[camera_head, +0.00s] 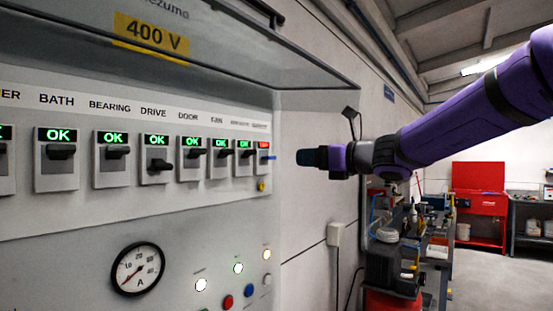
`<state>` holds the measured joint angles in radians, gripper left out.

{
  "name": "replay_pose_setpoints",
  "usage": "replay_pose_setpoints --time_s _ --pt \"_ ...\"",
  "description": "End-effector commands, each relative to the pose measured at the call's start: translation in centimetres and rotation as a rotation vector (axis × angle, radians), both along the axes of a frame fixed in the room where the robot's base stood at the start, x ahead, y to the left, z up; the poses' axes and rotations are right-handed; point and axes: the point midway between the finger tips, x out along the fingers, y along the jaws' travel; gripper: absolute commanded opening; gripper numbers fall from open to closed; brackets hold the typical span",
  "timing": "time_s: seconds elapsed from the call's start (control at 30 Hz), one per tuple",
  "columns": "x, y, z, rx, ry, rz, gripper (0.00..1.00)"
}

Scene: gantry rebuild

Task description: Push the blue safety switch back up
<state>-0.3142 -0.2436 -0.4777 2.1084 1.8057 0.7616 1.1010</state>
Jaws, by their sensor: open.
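The blue safety switch (268,157) is at the right end of the row of switches on the grey panel. Its small blue lever sits below a red indicator (264,145), while the other switches show green OK signs. The lever appears to be down, but it is small in the picture. My gripper (308,157), at the end of my purple arm, is to the right of the switch at about the same height. A visible gap separates them in the picture. The gripper is open, and its fingers are hard to tell apart from this side.
Several black-lever switches, including DRIVE (160,165), line the panel to the left. An overhanging hood (200,50) is above. A gauge (138,269) and lit lamps are below. A cluttered bench (435,235) and red cabinet (482,203) stand at the right.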

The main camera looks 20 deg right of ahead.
Motion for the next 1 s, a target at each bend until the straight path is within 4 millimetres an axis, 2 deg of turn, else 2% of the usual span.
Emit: replay_pose_setpoints --time_s 0.17,0.6,0.8,1.0 --pt "1.3 0.8 -0.1 -0.001 0.001 0.000 0.62" --pt "7.3 4.9 -0.1 -0.001 0.001 -0.001 0.62" --pt "8.7 5.8 0.0 0.000 0.000 -0.001 0.62" --pt "8.9 6.0 0.0 0.001 -0.001 -0.001 0.62"
